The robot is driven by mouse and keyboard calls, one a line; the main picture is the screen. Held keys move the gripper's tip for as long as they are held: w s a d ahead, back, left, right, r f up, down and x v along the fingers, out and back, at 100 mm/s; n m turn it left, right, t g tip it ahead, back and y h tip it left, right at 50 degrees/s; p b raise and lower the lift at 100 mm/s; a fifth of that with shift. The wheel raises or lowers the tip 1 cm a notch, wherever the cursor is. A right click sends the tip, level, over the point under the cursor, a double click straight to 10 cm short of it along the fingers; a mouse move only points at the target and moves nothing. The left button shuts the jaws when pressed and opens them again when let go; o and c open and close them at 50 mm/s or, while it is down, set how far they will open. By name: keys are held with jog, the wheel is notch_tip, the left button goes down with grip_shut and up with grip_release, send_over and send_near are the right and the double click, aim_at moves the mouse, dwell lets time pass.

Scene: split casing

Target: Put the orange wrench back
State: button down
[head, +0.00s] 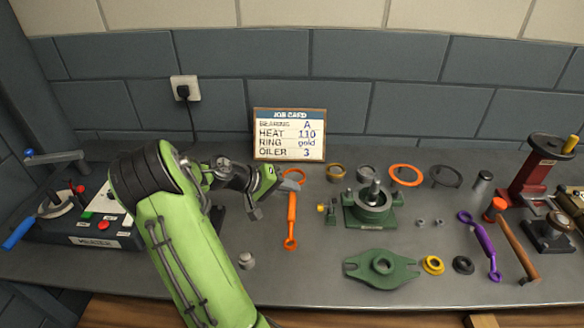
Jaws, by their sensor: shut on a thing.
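The orange wrench (291,222) shows to the right of my gripper (281,183), its long handle pointing toward the front of the bench. My gripper is shut on the wrench near its upper end, and the fingers partly hide that end. I cannot tell whether the wrench's lower end touches the bench or hangs just above it.
A green casing half (382,270) and a green housing with a shaft (372,208) stand to the right, with rings around them. A purple wrench (480,243) and a hammer (517,249) lie farther right. A job card (289,135) leans behind; the heater (92,239) stands left.

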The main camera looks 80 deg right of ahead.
jog(key=shift+f+b, duration=2.75)
jog(key=shift+f, duration=0.6)
jog(key=shift+f+b, duration=0.4)
jog(key=shift+f, duration=0.1)
jog(key=c, duration=1.1)
grip_release()
jog(key=shift+w, duration=0.1)
jog(key=p+v, duration=0.4)
jog(key=v, duration=1.1)
jog(key=shift+w+a+r, duration=0.15)
jog(key=shift+r, duration=0.1)
